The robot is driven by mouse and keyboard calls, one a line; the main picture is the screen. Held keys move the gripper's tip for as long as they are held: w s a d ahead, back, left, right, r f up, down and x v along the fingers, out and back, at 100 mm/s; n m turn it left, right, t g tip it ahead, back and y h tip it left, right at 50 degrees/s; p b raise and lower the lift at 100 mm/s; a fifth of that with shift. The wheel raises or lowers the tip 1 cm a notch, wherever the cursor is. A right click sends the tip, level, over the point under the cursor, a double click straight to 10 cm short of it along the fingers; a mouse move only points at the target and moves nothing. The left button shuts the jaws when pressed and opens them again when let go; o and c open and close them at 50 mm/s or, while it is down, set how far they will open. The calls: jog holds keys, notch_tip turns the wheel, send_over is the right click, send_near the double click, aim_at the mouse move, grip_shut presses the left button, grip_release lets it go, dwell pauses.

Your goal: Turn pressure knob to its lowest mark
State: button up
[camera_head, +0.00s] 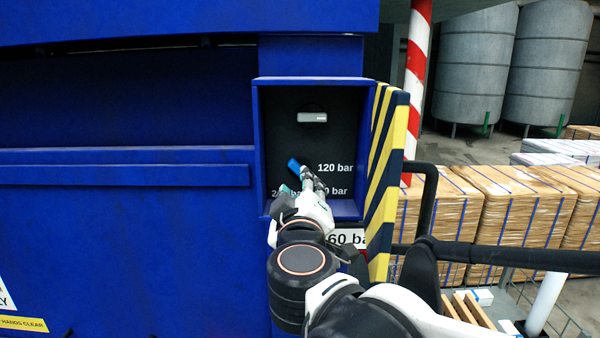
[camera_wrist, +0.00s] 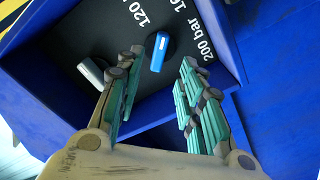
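The blue pressure knob (camera_head: 293,165) sits on the dark back panel of a blue recessed box, left of the "120 bar" label (camera_head: 335,168). It is a slanted blue bar in the head view. In the wrist view the knob (camera_wrist: 159,52) shows between and just beyond my fingertips. My gripper (camera_wrist: 162,60) is open, its teal-padded fingers on either side of the knob's line; contact cannot be told. In the head view my gripper (camera_head: 305,180) is right below the knob and covers part of the lower labels. A "200 bar" label (camera_wrist: 205,45) shows in the wrist view.
A grey handle (camera_head: 312,117) is above the knob on the same panel. The box's blue walls (camera_head: 259,150) enclose the panel closely. A yellow-and-navy striped panel (camera_head: 385,180) stands at its right. A black rail (camera_head: 500,255) and strapped pallets (camera_head: 540,205) are further right.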

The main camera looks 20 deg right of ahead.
jog(key=shift+p+x, duration=0.65)
jog(key=shift+x, duration=3.35)
grip_shut()
